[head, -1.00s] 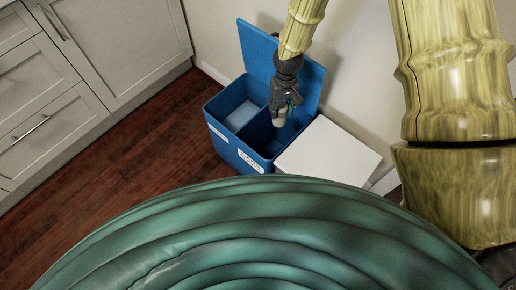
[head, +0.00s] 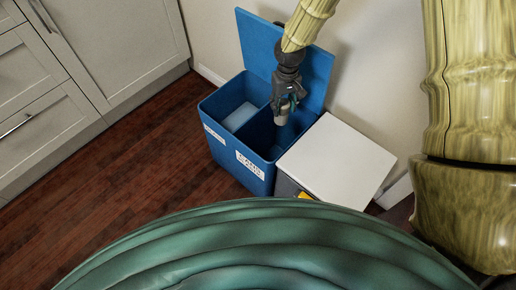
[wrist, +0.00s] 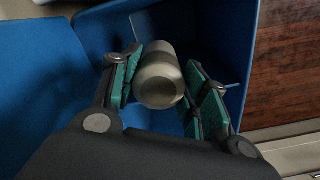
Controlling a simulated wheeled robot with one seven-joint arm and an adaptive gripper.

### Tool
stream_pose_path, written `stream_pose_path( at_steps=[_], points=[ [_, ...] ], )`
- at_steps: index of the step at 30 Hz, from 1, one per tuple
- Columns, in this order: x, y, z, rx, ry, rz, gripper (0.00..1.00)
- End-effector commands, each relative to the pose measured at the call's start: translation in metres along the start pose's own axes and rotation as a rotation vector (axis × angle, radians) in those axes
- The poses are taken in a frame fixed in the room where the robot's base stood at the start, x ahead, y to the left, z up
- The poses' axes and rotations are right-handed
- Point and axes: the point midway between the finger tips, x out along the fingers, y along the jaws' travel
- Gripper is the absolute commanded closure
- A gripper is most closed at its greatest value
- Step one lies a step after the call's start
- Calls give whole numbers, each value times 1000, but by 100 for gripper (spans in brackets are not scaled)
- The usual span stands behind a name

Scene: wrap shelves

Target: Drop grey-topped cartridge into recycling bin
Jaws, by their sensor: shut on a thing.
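The grey-topped cartridge (wrist: 160,76) is a pale, rounded cylinder held between the green pads of my gripper (wrist: 162,88) in the wrist view. My gripper also shows in the head view (head: 283,103), shut on the cartridge (head: 281,118) and pointing down over the right compartment of the recycling bin (head: 212,143). The bin is blue, with its blue lid standing open at the back and white labels on its front. In the wrist view, blue bin walls (wrist: 198,22) surround the cartridge. How deep the cartridge sits relative to the rim is hard to tell.
A white-topped box (head: 335,160) stands close against the bin's right side. A divider splits the bin, and the left compartment holds a pale blue thing (head: 240,116). Grey cabinets (head: 110,50) stand at the left. The dark wood floor (head: 130,190) between is clear.

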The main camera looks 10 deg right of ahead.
Motion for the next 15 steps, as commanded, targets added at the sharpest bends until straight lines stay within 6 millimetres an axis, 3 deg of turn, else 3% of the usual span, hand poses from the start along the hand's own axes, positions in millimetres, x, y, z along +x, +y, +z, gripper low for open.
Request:
stream_pose_path(
  at_steps=[15],
  points=[
    [51, 0, 0, -1, 0, -1, 82]
  ],
)
